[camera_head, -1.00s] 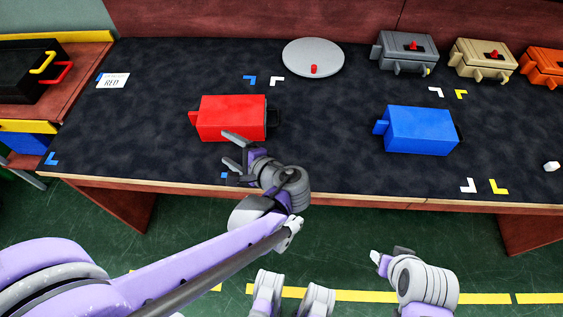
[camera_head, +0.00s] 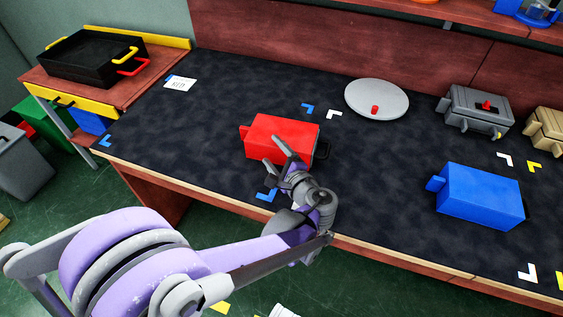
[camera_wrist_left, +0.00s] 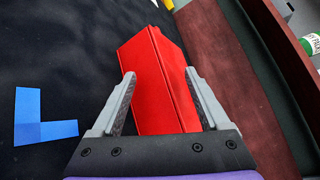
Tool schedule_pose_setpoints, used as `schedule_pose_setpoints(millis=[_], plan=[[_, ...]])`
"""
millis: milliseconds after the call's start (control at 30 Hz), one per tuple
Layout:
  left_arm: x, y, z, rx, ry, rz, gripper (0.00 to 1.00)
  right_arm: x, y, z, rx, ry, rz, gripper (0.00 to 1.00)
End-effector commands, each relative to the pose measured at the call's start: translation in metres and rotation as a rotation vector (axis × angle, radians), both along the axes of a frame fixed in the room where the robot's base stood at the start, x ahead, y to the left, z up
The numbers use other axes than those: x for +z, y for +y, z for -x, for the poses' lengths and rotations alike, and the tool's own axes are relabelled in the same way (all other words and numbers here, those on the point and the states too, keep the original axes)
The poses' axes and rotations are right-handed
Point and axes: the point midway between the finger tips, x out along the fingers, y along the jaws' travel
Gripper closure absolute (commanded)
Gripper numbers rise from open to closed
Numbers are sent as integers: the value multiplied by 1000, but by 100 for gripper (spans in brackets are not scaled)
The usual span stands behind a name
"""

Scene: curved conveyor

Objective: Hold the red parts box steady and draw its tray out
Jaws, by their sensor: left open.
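The red parts box (camera_head: 290,128) rests on the dark bench top, with a red tab on its left end and a black handle (camera_head: 323,150) on its right end. My left gripper (camera_head: 273,154) is open at the box's near side and overlaps it in the head view. In the left wrist view the box (camera_wrist_left: 155,75) shows between the two open fingers (camera_wrist_left: 160,76). I cannot tell whether the fingers touch it. No tray shows outside the box. My right gripper is not in view.
A blue box (camera_head: 480,195) stands to the right. A grey round plate (camera_head: 385,100) with a red knob lies behind. A white card (camera_head: 180,84) lies at the left. A black tray (camera_head: 95,58) sits on the side table. The bench between card and red box is clear.

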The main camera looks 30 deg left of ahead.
Motion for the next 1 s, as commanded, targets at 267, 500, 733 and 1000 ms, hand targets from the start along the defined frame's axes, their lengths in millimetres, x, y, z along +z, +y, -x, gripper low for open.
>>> schedule_pose_setpoints(millis=[267,500,733,1000], plan=[[-2,8,-4,-1,0,1,22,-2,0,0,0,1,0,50],[-2,8,-4,-1,-1,1,38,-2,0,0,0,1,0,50],[-2,8,-4,-1,-1,1,79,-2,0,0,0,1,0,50],[-3,8,-4,0,-1,3,100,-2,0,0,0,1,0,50]])
